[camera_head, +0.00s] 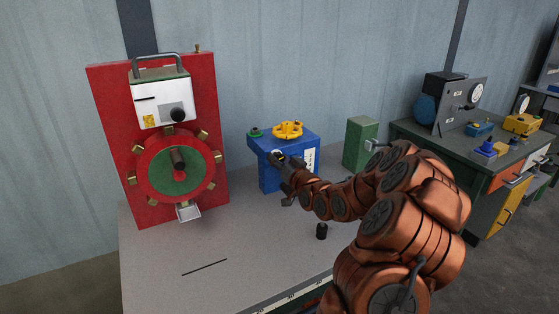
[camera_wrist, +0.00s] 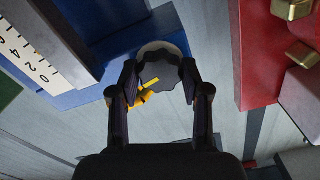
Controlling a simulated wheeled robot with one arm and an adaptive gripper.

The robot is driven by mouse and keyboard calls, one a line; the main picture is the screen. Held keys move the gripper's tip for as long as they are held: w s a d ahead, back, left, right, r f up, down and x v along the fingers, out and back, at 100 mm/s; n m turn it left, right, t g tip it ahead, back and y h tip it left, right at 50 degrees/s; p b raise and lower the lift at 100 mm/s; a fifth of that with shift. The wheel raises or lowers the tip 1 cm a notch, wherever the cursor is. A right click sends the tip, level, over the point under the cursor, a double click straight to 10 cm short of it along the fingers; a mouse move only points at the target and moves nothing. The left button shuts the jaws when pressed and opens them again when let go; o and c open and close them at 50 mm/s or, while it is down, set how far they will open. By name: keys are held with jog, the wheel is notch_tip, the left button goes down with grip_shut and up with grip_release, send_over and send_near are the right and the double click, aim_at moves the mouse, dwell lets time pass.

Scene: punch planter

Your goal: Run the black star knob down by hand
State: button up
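The black star knob (camera_wrist: 160,72) shows between my fingertips in the wrist view, in front of a pale round disc on the blue block. The blue block (camera_head: 269,174) stands on the bench in the head view, with a yellow handwheel (camera_head: 288,130) and a small green knob (camera_head: 256,133) on top. My gripper (camera_head: 281,163) is at the block's front face and hides most of the star knob there. In the wrist view my gripper (camera_wrist: 160,78) has one finger on each side of the knob, very close to its edges. I cannot tell whether the fingers press on it.
A red panel (camera_head: 109,109) with a lobed wheel stands left of the block. A green box (camera_head: 360,143) stands to the right. A small black cylinder (camera_head: 322,231) is on the grey bench (camera_head: 230,245) below my arm. The bench front left is mostly clear.

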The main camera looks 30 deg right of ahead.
jog(key=c, duration=0.5)
jog(key=shift+m+b, duration=0.7)
jog(key=shift+m, duration=1.1)
jog(key=o, duration=1.1)
jog(key=shift+s, duration=0.1)
jog(key=shift+s+a, duration=0.15)
jog(key=shift+s, duration=1.7)
jog(key=shift+s+a, duration=0.15)
jog(key=shift+s, duration=1.65)
jog(key=shift+r, duration=5)
